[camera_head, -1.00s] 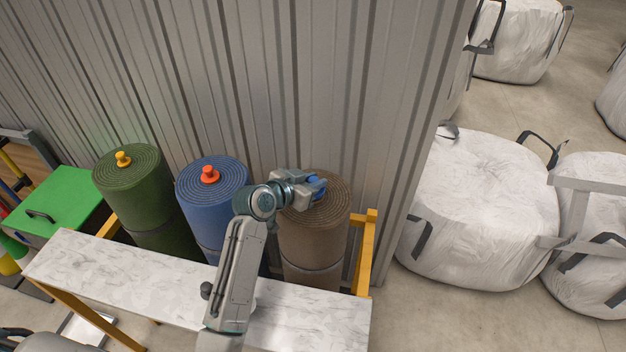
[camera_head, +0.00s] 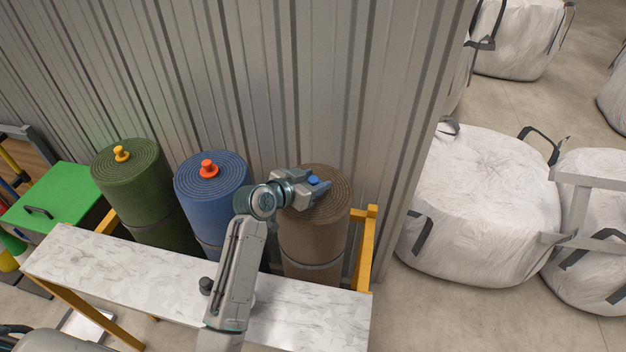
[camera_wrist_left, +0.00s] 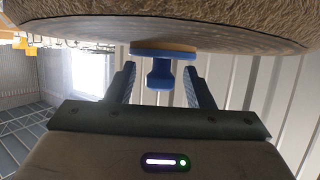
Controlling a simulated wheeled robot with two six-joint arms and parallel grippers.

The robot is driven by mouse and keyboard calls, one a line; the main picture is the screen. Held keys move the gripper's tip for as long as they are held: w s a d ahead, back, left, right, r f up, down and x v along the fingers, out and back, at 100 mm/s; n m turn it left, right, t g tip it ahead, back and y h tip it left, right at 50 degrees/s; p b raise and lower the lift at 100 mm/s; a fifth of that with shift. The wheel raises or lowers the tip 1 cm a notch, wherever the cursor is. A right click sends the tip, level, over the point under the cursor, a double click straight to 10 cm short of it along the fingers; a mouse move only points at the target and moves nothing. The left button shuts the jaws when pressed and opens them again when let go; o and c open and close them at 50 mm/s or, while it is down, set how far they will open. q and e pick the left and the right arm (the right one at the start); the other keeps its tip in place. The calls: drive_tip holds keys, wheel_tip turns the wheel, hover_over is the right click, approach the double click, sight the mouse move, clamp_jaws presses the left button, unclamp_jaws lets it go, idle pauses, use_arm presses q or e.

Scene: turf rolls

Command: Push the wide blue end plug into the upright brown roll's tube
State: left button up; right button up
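The upright brown roll (camera_head: 332,205) stands at the right end of the row. The wide blue end plug (camera_head: 314,180) is at the middle of its top; the rim of the tube is hidden. In the left wrist view the plug (camera_wrist_left: 160,72) has its wide flange against or very near the roll's spiral end face (camera_wrist_left: 235,42); I cannot tell how deep it sits. My left gripper (camera_head: 316,188) is over the roll's top. In the wrist view its fingers (camera_wrist_left: 161,88) stand open on both sides of the plug's knob, with gaps. My right gripper is not in view.
A marble-topped bench (camera_head: 130,275) runs in front. A corrugated wall (camera_head: 250,80) rises behind. White bags (camera_head: 485,210) stand right.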

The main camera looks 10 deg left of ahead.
use_arm(q)
drive_tip(key=shift+s+a+r, duration=0.1)
drive_tip(key=shift+s+a, duration=0.2)
drive_tip(key=shift+s, duration=0.2)
drive_tip(key=b+v, duration=0.2)
drive_tip(key=v, duration=0.6)
drive_tip(key=shift+s+a+r+b, duration=0.15)
drive_tip(key=shift+s+r+b, duration=0.05)
drive_tip(key=shift+s+b, duration=0.15)
drive_tip(key=shift+s+a+r, duration=0.15)
drive_tip(key=shift+s+r, duration=0.1)
drive_tip(key=shift+s, duration=0.05)
